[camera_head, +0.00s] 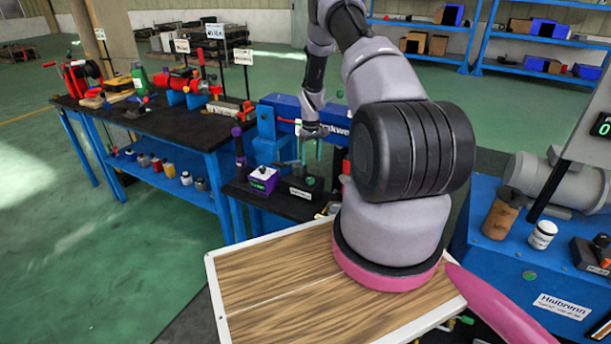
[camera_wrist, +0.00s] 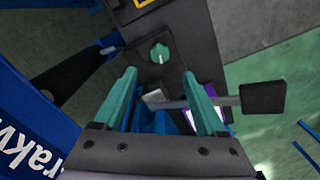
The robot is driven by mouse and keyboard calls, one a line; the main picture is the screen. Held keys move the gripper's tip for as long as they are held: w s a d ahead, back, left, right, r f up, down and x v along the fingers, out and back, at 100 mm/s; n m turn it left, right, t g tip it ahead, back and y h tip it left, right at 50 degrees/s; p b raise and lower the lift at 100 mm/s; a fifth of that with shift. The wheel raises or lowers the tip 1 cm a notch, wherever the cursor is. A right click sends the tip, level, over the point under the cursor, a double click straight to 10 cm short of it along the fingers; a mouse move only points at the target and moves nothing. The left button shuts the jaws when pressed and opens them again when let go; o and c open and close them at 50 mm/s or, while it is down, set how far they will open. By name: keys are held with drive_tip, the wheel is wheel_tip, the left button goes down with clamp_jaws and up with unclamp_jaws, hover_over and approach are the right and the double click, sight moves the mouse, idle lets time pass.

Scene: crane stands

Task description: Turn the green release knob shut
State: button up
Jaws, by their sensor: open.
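The green release knob (camera_wrist: 160,53) sits on a dark block (camera_wrist: 185,35), seen ahead of and between my fingertips in the wrist view. A pale line marks its face. My gripper (camera_wrist: 160,76) is open, with its two teal fingers on either side of the view and the knob apart from them. In the head view my gripper (camera_head: 311,157) points down above the black unit on the dark bench. A small green spot (camera_head: 309,181) on that unit looks like the knob, but it is too small to be sure.
A metal lever with a black handle (camera_wrist: 263,98) crosses close to my right finger in the wrist view. A purple box (camera_head: 264,179) stands left of the black unit. The blue Brakwell-marked body (camera_head: 290,108) rises behind. A cluttered bench (camera_head: 165,122) is at left.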

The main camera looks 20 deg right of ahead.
sight(311, 179)
wheel_tip(311, 179, down, 10)
drive_tip(key=shift+r, duration=0.1)
idle(0.4)
clamp_jaws()
